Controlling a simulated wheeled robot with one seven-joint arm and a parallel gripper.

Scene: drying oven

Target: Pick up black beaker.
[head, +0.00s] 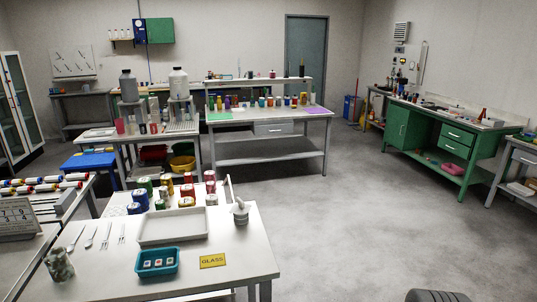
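I cannot clearly make out a black beaker in the head view. Many small containers stand on the far tables, too small to identify. The middle table (270,150) bears several coloured containers, and a tall dark bottle (302,66) stands on its raised shelf. My gripper is not in view.
The near white table (225,272) holds a white tray (172,229), a teal bin (158,263), a yellow GLASS sign (213,261), cutlery and several cans. A green bench (430,135) stands at right. A dark ribbed object (437,296) shows at the bottom edge. Grey floor at centre right is clear.

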